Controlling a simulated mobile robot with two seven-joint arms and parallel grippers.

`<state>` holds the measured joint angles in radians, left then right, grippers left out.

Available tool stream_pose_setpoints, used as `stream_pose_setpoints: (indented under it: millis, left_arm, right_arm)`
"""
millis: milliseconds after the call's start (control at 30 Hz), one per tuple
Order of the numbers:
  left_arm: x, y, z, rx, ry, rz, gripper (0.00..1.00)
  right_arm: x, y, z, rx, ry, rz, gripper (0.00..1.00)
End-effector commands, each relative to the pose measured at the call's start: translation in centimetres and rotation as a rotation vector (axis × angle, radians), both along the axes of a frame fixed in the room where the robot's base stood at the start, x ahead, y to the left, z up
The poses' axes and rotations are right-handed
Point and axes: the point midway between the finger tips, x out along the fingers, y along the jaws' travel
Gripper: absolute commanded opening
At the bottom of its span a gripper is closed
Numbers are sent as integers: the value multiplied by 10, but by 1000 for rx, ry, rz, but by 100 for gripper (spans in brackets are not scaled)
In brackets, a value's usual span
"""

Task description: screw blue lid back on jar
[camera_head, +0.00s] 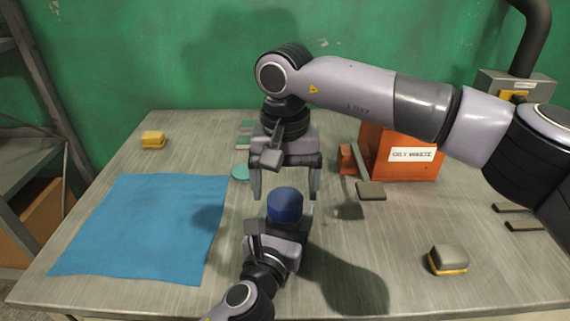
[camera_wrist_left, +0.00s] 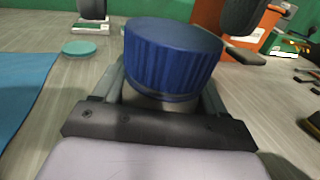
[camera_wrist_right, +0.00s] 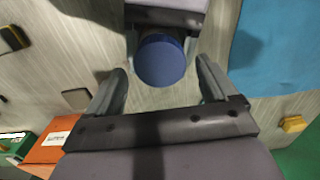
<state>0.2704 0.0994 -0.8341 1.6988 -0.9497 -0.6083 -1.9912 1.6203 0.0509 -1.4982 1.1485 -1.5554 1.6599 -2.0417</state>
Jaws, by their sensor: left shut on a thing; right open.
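The blue lid (camera_head: 285,204) sits on top of the jar, whose pale body (camera_wrist_left: 160,103) shows just under the lid in the left wrist view. My left gripper (camera_head: 285,232) is shut on the jar below the lid, and the jar looks upright. Most of the jar is hidden by the lid and the left gripper. My right gripper (camera_head: 285,192) is open and points down above the lid. In the right wrist view the lid (camera_wrist_right: 160,61) lies beyond and between the open fingers, apart from them. Whether the lid is seated tight cannot be told.
A blue cloth (camera_head: 145,225) covers the table's left side. A teal disc (camera_head: 240,172) lies behind the jar. An orange oily-waste bin (camera_head: 405,165) stands at the back right. Yellow-grey blocks lie at the back left (camera_head: 153,138) and front right (camera_head: 448,259).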

Motion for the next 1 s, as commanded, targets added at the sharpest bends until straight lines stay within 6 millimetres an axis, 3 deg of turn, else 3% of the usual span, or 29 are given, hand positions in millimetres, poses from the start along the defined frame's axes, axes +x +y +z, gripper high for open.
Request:
stream_pose_setpoints:
  millis: [200, 567, 733, 767, 1000]
  left_arm:
    - [0, 0, 0, 0, 0, 0, 0]
    - [0, 0, 0, 0, 0, 0, 0]
    - [0, 0, 0, 0, 0, 0, 0]
    - [0, 0, 0, 0, 0, 0, 0]
    - [0, 0, 0, 0, 0, 0, 0]
  right_arm:
    - [0, 0, -24, 0, 0, -1, 86]
    - [0, 0, -28, 0, -1, -1, 86]
    - [0, 0, -28, 0, -1, -1, 34]
    - [0, 0, -28, 0, -1, -1, 29]
    - [0, 0, -28, 0, -1, -106, 28]
